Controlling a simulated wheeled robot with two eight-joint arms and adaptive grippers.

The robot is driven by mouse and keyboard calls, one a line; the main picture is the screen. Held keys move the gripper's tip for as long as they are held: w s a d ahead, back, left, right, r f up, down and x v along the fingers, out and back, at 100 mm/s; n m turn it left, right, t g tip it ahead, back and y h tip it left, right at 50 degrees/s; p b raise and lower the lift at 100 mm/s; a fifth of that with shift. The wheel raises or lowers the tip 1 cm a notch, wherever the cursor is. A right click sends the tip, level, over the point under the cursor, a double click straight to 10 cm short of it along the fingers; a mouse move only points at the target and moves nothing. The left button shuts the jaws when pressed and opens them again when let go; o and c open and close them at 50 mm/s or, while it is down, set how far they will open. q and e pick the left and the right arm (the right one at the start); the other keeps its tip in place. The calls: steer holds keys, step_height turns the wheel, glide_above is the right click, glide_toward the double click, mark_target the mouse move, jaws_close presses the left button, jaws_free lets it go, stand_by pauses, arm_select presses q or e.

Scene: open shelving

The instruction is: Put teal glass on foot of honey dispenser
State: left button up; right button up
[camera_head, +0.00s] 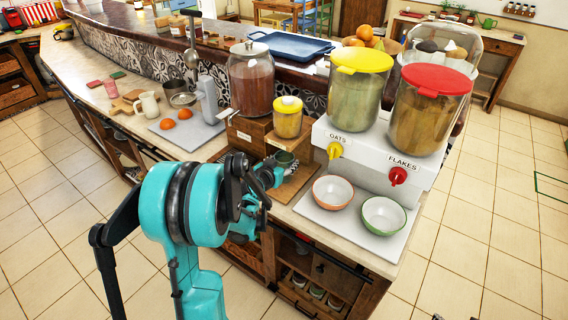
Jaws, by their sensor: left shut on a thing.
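The honey dispenser is a yellow-lidded jar (288,122) on a wooden stand. Its flat wooden foot (296,186) reaches forward on the counter. My left gripper (275,170) comes in from the left and is shut on a small dark teal glass (286,159). The glass looks upright, in front of the stand and over the foot. The gripper hides part of the glass, and I cannot tell whether its base touches the foot. My right gripper is not in view.
Right of the foot, an orange-rimmed bowl (333,192) and a green-rimmed bowl (383,216) stand before the white cereal dispenser (372,150). A large brown-filled jar (251,80) stands behind left. A metal juicer (209,100) and orange halves (177,119) are farther left.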

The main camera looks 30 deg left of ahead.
arm_select(q)
steer(key=o, duration=1.4)
steer(key=shift+f, duration=0.1)
steer(key=shift+s+r, duration=0.25)
steer(key=shift+s, duration=0.05)
steer(key=p+v, duration=0.3)
steer(key=v, duration=0.8)
steer(key=s+d+m+g+h, duration=0.1)
steer(key=s+d, duration=0.1)
steer(key=d, duration=0.3)
steer(key=s+d+r+g+h, duration=0.1)
steer(key=s+d, duration=0.2)
steer(key=d, duration=0.3)
steer(key=s+d+m+g+h, duration=0.1)
steer(key=s+d+g, duration=0.1)
steer(key=d, duration=0.3)
steer(key=s+d+g+y, duration=0.1)
steer(key=s+d, duration=0.3)
steer(key=s, duration=0.7)
steer(key=shift+n+g, duration=0.3)
steer(key=shift+g, duration=0.6)
